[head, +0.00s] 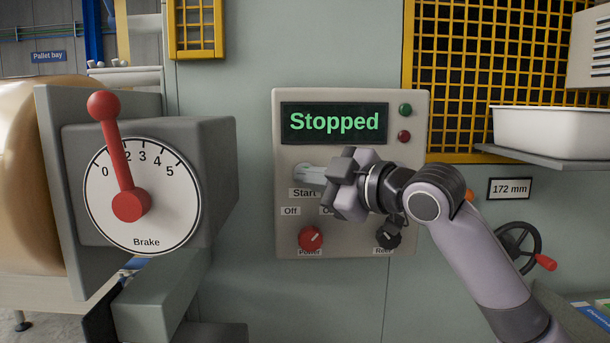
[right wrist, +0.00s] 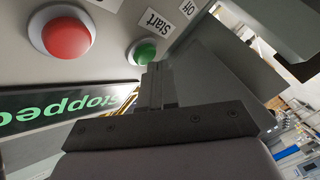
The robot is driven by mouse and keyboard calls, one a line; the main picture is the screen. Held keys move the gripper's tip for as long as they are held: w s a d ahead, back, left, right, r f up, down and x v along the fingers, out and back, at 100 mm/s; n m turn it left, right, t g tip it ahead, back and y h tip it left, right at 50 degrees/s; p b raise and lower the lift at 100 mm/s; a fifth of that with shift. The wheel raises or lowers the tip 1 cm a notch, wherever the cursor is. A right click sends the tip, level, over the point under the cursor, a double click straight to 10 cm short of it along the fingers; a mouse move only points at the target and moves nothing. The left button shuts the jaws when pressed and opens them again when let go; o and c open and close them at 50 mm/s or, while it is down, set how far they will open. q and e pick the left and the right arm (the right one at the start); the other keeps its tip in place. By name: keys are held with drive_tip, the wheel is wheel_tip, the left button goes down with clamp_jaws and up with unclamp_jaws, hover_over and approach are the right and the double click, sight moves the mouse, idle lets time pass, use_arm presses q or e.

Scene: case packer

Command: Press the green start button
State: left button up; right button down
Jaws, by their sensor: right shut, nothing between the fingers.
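The grey control panel (head: 350,212) is upright on the wall, and its display (head: 335,122) reads "Stopped". The green start button (right wrist: 145,52) shows in the right wrist view beside the "Start" label (right wrist: 156,20). In the head view it is hidden behind my right gripper (head: 308,173), above the "Start" label. My right gripper is shut and empty, with its fingertips (right wrist: 157,70) close to the green button. I cannot tell whether they touch it. My left gripper is not in view.
A large red button (right wrist: 66,38) is near the green one. Below are a red power knob (head: 311,238) and a black knob (head: 388,238). A brake dial (head: 165,215) with a red lever stands left; a white tray (head: 550,132) and handwheel (head: 517,245) are right.

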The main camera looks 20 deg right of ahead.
drive_tip(key=shift+w+d+p, duration=0.15)
drive_tip(key=shift+w+p, duration=0.2)
drive_tip(key=shift+w, duration=0.05)
idle(0.4)
drive_tip(key=shift+s, duration=0.1)
drive_tip(key=shift+s+a, duration=0.25)
drive_tip(key=shift+s, duration=0.5)
drive_tip(key=s, duration=0.2)
drive_tip(key=s+a, duration=0.1)
drive_tip(key=s, duration=0.1)
drive_tip(key=shift+s+a, duration=0.2)
drive_tip(key=shift+s, duration=0.2)
drive_tip(key=shift+f, duration=0.1)
idle(0.5)
